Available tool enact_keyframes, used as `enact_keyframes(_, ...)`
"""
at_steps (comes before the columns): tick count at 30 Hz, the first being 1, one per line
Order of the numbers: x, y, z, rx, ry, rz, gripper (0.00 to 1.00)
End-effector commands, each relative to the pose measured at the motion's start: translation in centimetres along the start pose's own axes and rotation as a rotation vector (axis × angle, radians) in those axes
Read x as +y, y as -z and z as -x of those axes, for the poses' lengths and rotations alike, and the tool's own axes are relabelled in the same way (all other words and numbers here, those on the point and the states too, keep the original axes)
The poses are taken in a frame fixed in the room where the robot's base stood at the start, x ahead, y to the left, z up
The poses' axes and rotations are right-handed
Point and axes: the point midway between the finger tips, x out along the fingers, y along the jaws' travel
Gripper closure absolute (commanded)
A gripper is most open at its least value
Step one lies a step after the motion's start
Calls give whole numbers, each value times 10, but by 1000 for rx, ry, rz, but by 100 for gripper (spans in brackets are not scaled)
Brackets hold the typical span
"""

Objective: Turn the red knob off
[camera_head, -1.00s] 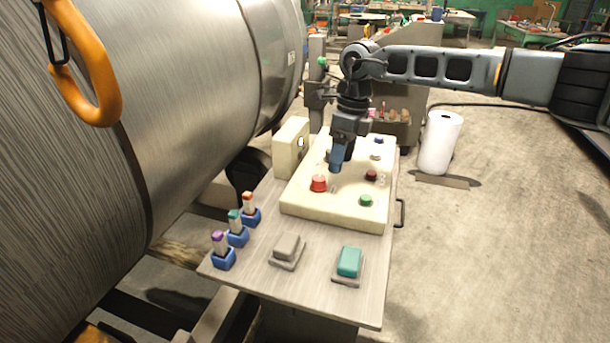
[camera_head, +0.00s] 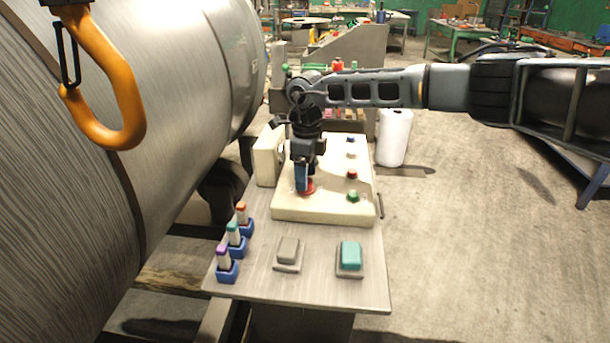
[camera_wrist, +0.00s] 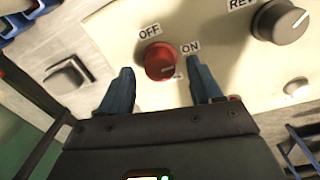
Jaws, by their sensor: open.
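The red knob (camera_wrist: 160,58) sits on the cream control panel (camera_wrist: 110,22), with an OFF label (camera_wrist: 149,30) above it and an ON label (camera_wrist: 190,47) at its right. A pale mark on the knob points right, toward the ON side. My gripper (camera_wrist: 160,66) is open, with one blue finger on each side of the knob and visible gaps to it. In the head view my gripper (camera_head: 302,188) points down over the panel's front left and partly hides the red knob (camera_head: 309,188). I cannot tell how far the fingertips are above the panel.
A grey knob (camera_wrist: 281,21) is beside the red one in the wrist view. The panel also bears a green button (camera_head: 353,196) and a dark red button (camera_head: 352,174). A grey switch (camera_head: 289,251), a teal switch (camera_head: 350,255) and blue holders (camera_head: 228,271) stand in front. A large metal cylinder (camera_head: 170,90) is left.

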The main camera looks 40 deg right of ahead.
Motion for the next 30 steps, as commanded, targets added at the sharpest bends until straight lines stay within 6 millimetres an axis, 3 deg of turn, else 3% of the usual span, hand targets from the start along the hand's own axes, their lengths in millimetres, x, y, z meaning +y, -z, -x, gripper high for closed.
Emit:
enact_keyframes(4, 1, 0, -12, 0, -1, 0, 36)
enact_keyframes(13, 0, 0, -14, 0, 0, 0, 36)
enact_keyframes(30, 0, 0, -14, 0, 0, 0, 89)
